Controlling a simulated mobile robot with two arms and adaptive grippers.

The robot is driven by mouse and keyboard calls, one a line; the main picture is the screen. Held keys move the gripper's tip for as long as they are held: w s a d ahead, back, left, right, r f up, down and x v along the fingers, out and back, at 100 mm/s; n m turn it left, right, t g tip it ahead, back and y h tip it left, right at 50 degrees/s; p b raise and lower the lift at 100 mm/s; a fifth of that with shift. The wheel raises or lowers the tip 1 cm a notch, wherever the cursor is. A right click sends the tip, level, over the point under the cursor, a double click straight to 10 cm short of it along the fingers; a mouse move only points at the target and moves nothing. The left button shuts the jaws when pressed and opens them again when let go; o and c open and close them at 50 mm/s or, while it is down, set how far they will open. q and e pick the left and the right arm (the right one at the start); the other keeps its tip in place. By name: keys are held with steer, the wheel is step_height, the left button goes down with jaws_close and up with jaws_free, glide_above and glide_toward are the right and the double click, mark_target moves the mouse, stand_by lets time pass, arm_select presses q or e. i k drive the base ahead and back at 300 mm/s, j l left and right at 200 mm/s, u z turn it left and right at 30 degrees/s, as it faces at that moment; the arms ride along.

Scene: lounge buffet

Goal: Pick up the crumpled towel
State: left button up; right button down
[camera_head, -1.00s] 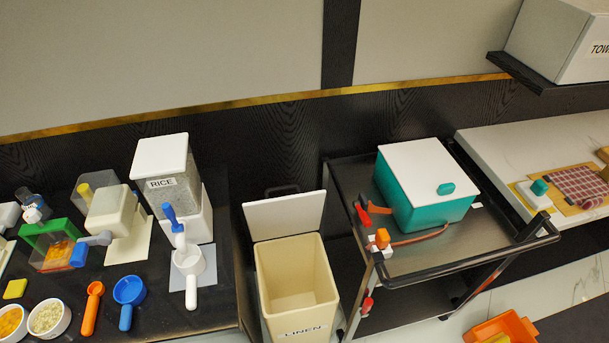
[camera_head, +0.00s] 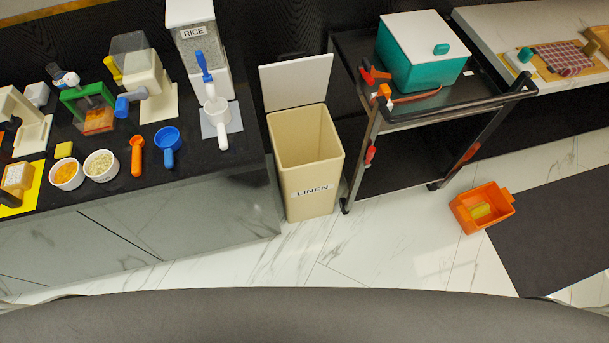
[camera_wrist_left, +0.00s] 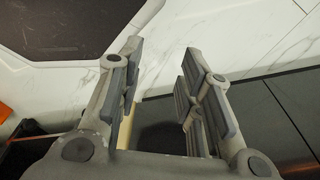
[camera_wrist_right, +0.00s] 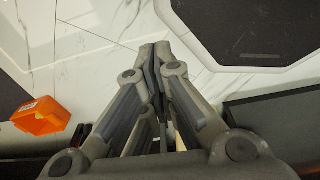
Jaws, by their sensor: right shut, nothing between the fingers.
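I see no cloth that is clearly a crumpled towel. A red checked cloth (camera_head: 560,57) lies mostly flat on a tan board on the white counter at the far right of the head view. My left gripper (camera_wrist_left: 161,58) is open and empty in the left wrist view, with pale floor beyond its fingertips. My right gripper (camera_wrist_right: 155,52) is shut and empty in the right wrist view, also above pale floor. Neither gripper shows in the head view, and neither touches the cloth.
An open cream bin marked LINEN (camera_head: 310,170) stands between the dark counter (camera_head: 190,185) and the black cart (camera_head: 400,115). A teal box (camera_head: 415,70) with a white lid is on the cart. An orange crate (camera_head: 465,217) sits on the floor, beside a dark mat (camera_head: 560,215). Marble floor in front is clear.

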mark_target(481, 208)
steer(key=z, duration=1.7)
